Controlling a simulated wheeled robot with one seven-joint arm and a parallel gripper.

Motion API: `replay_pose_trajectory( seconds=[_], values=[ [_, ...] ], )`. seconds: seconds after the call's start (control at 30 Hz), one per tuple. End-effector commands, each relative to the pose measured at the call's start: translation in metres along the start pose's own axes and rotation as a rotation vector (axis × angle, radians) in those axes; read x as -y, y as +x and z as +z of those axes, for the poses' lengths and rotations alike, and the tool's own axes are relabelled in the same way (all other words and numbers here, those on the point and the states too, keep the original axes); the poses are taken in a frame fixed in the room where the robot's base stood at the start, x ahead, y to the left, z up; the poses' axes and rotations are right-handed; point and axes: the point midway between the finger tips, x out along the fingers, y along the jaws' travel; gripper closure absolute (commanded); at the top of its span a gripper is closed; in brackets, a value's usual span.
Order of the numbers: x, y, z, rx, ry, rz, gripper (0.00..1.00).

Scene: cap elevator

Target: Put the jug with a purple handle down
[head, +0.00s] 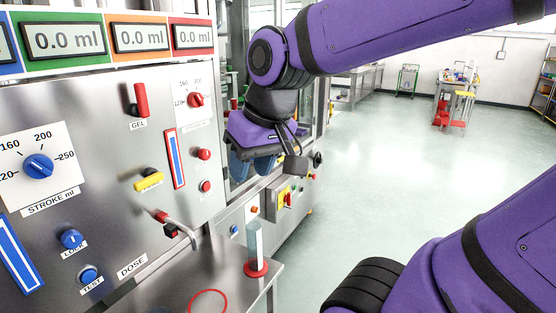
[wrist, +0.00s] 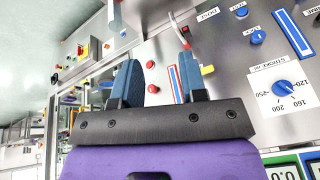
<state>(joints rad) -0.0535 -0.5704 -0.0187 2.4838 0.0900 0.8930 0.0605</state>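I see no jug with a purple handle in either view. My gripper (head: 252,172) hangs in front of the machine's right part in the head view, above the steel shelf. Its two blue fingers show wide apart in the wrist view (wrist: 158,62), with nothing visible between them. Past the fingers, the wrist view shows the panel with red buttons.
A steel shelf (head: 180,289) juts from the machine's panel (head: 105,165). A tall pale clear piece with a red round base (head: 257,268) stands on it. A red ring (head: 208,291) lies nearer. A bent metal spout (head: 181,229) sticks out above. Open floor lies right.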

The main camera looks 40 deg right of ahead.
Motion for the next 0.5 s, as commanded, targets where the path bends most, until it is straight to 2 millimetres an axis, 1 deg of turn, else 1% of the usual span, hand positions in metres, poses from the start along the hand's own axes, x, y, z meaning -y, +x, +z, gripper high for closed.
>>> replay_pose_trajectory(
  seconds=[0.03,0.2,0.33,0.5],
  values=[
    [-0.004,-0.009,0.008,-0.035,-0.018,0.014,0.61],
    [-0.015,-0.027,0.027,-0.105,-0.069,0.062,0.61],
    [-0.018,-0.032,0.034,-0.127,-0.085,0.081,0.61],
    [-0.019,-0.033,0.036,-0.132,-0.089,0.086,0.61]
  ],
)
